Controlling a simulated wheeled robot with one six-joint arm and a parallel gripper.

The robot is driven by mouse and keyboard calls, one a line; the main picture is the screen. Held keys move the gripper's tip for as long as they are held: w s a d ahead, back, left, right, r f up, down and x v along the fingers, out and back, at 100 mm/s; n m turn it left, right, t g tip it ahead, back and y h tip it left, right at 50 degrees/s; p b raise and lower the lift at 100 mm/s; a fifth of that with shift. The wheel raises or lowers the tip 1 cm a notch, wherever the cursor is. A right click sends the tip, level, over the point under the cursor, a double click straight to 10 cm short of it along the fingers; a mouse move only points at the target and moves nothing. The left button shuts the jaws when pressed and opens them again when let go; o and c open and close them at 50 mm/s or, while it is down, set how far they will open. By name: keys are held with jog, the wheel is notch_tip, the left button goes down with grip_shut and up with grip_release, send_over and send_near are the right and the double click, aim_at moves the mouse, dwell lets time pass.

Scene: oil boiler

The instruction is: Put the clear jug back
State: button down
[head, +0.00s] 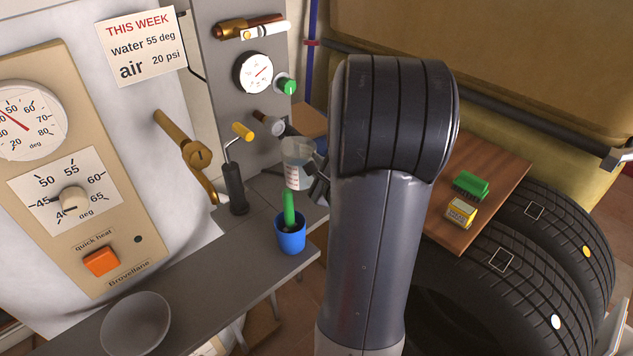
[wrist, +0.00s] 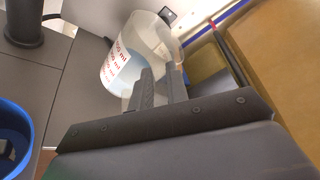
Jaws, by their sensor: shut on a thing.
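The clear jug (head: 296,152) has red markings on a white label and some pale liquid inside. It is held above the grey shelf (head: 262,212), behind the blue pot in the head view. In the wrist view the jug (wrist: 130,58) is upright or slightly tilted, at the fingertips. My gripper (head: 318,180) is shut on the jug's right side; its fingers also show in the wrist view (wrist: 160,88). My arm hides part of the gripper in the head view. I cannot tell whether the jug's base touches anything.
A grey bowl (head: 136,322) sits front left. A wooden board (head: 490,165) with green and yellow items lies right of my arm.

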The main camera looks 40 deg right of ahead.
jog(key=shift+f+b, duration=0.65)
jog(key=shift+f, duration=1.35)
jog(key=shift+f, duration=0.15)
jog(key=c, duration=1.4)
grip_release()
jog(key=shift+o, duration=0.2)
jog(key=p+v, duration=0.1)
jog(key=v, duration=1.1)
jog(key=shift+p, duration=0.4)
